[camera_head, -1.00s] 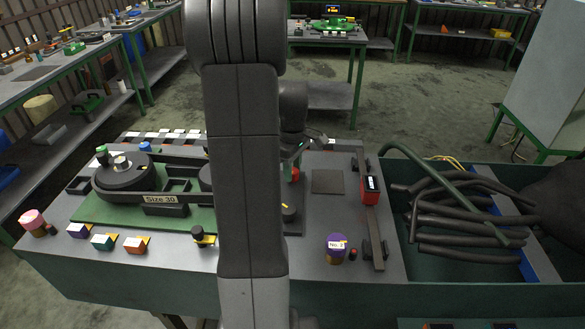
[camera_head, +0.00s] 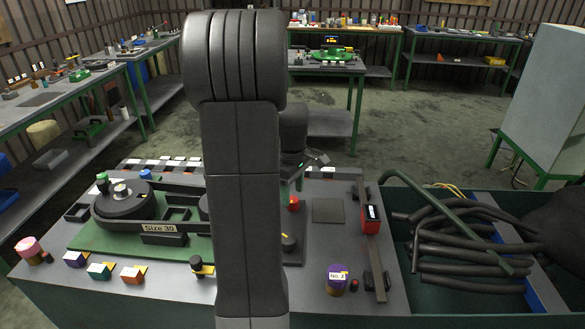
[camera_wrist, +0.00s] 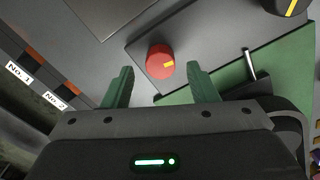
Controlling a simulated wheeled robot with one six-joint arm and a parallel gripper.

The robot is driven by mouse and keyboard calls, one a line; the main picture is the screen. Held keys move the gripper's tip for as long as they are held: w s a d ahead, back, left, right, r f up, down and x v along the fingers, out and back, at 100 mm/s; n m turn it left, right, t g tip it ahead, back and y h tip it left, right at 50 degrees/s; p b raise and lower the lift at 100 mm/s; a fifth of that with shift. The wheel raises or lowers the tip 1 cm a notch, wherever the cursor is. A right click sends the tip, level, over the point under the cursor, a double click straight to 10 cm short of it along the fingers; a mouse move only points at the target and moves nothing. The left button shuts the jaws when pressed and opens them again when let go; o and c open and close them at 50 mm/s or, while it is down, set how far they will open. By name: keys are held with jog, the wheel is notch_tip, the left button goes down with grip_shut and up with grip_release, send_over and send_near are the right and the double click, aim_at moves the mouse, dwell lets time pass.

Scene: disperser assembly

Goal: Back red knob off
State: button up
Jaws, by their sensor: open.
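The red knob (camera_wrist: 160,62) shows in the wrist view as a round red cap with a small yellow mark, standing on a grey plate. My gripper (camera_wrist: 160,82) is open, with its two green fingers apart. The knob lies between and slightly beyond the fingertips in the picture, and I see no contact. In the head view the red knob (camera_head: 293,203) is a small red spot right of my arm, beside the gripper's green finger (camera_head: 284,190). My arm hides much of the middle of the bench there.
A black knob with a yellow mark (camera_wrist: 287,5) and a metal pin (camera_wrist: 249,64) are near in the wrist view. In the head view, a green fixture labelled Size 30 (camera_head: 160,228) is at left, a red device (camera_head: 371,219) at right, and a bin of dark tubes (camera_head: 450,303) beyond it.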

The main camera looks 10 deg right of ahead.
aim_at(292, 199)
notch_tip(292, 199, up, 11)
jog(key=shift+r, duration=0.15)
dwell(0.4)
notch_tip(292, 199, down, 14)
jog(key=shift+r, duration=0.1)
dwell(0.4)
